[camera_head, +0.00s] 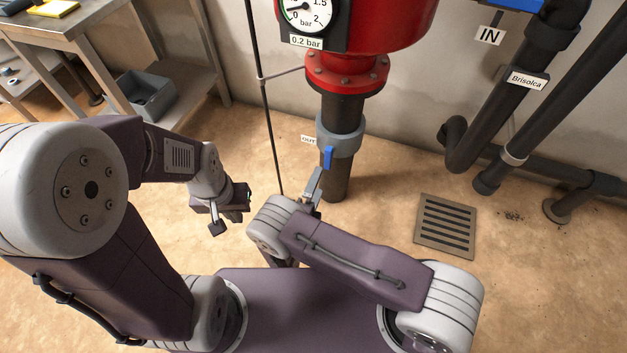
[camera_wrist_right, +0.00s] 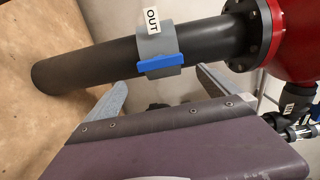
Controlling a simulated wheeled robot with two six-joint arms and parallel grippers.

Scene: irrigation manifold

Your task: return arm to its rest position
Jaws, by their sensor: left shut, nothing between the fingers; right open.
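My left gripper (camera_head: 236,206) is shut and empty, over the floor left of the dark outlet pipe (camera_head: 337,186). My right gripper (camera_head: 314,186) is just in front of that pipe, below the grey valve collar (camera_head: 345,140) with its blue handle (camera_head: 328,157). In the right wrist view the two fingers (camera_wrist_right: 162,92) of my right gripper are spread apart. The blue handle (camera_wrist_right: 160,64) lies across the grey collar (camera_wrist_right: 152,40) beyond the gap between them, with no contact visible.
The red tank (camera_head: 385,25) with a gauge (camera_head: 308,14) stands above the pipe. A thin dark pole (camera_head: 262,100) rises between my grippers. A bench (camera_head: 60,35) and a grey bin (camera_head: 148,95) are at left. Dark pipes (camera_head: 500,110) and a floor drain (camera_head: 445,226) are at right.

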